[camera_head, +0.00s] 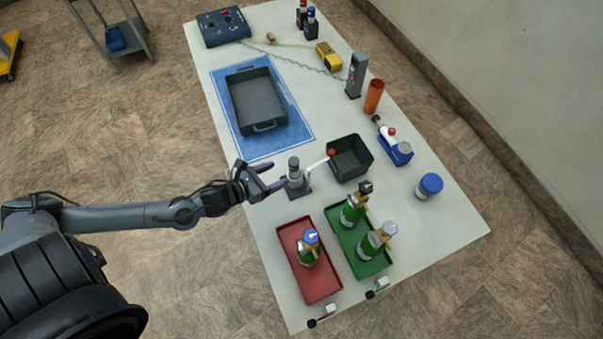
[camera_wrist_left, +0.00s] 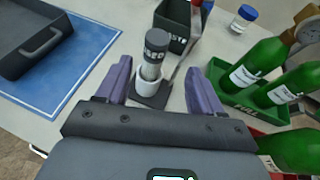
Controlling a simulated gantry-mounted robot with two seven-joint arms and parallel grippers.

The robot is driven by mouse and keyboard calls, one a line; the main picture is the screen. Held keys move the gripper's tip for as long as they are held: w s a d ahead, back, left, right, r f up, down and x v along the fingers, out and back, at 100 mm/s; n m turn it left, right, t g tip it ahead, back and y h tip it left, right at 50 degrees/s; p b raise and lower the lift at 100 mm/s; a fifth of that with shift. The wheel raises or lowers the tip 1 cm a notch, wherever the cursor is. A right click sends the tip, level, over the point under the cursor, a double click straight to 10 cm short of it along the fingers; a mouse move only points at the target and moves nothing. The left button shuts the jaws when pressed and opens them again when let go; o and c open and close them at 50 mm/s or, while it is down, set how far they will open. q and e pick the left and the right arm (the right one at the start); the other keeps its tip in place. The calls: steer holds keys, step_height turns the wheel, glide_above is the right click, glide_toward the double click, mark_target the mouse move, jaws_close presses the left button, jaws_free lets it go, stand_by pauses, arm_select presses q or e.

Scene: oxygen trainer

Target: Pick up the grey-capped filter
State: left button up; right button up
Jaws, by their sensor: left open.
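The grey-capped filter (camera_head: 294,163) stands upright in a small holder with a dark base (camera_head: 297,190) near the middle of the table. In the left wrist view its dark grey lettered cap (camera_wrist_left: 157,42) sits above a clear body, and its lower end is inside a white collar. My left gripper (camera_head: 271,179) is just left of the filter. In the left wrist view its purple fingers (camera_wrist_left: 158,88) are open, and the filter shows between and beyond them, not gripped. My right gripper is in neither view.
A dark bin (camera_head: 369,171) and a white-handled, red-tipped tool (camera_head: 318,163) are close right of the filter. A red tray (camera_head: 285,247) and green tray (camera_head: 358,264) hold green bottles nearer the front. A black tray (camera_head: 233,98) lies on a blue mat (camera_head: 222,110).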

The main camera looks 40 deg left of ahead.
mark_target(290, 169)
arm_select(q)
steer(key=shift+f+b+x, duration=0.25)
steer(key=shift+b+x, duration=0.1)
steer(key=shift+x, duration=1.15)
steer(key=shift+f+b+x, duration=0.3)
steer(key=shift+x, duration=1.25)
steer(key=shift+a+x, duration=0.15)
steer(key=shift+x, duration=1.05)
steer(key=shift+a+x, duration=0.15)
steer(key=shift+x, duration=1)
steer(key=shift+f, duration=0.15)
steer(key=shift+c, duration=0.3)
steer(key=c, duration=1)
steer(key=shift+c, duration=0.2)
